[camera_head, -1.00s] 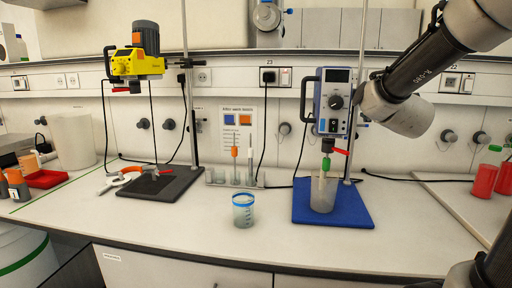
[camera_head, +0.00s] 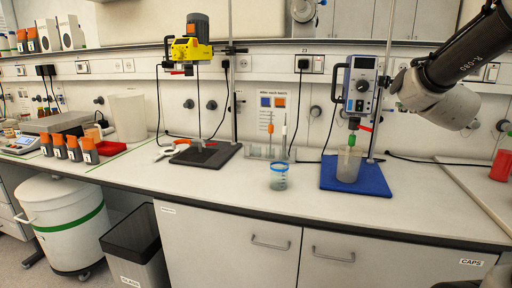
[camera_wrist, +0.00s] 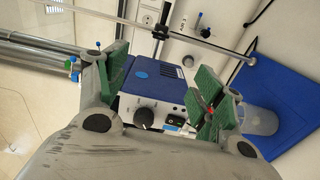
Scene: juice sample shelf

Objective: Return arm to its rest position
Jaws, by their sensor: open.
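My arm (camera_head: 460,70) reaches in from the upper right of the head view, its grey joint in front of the wall just right of the blue stirrer unit (camera_head: 360,87). My gripper's fingers do not show clearly in the head view. In the wrist view my gripper (camera_wrist: 163,72) is open, its two green-padded fingers wide apart with nothing between the pads. Beyond the fingers the blue stirrer unit (camera_wrist: 153,88) appears tilted, and the blue mat (camera_wrist: 292,85) with a clear beaker (camera_wrist: 260,120) is at the right.
A beaker (camera_head: 348,165) stands on the blue mat (camera_head: 372,184) under the stirrer. A blue-rimmed cup (camera_head: 278,178) stands on the bench. A yellow stirrer (camera_head: 192,48) hangs over a dark base plate. Orange-capped bottles (camera_head: 73,150) stand at left. A white bin (camera_head: 65,220) stands on the floor.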

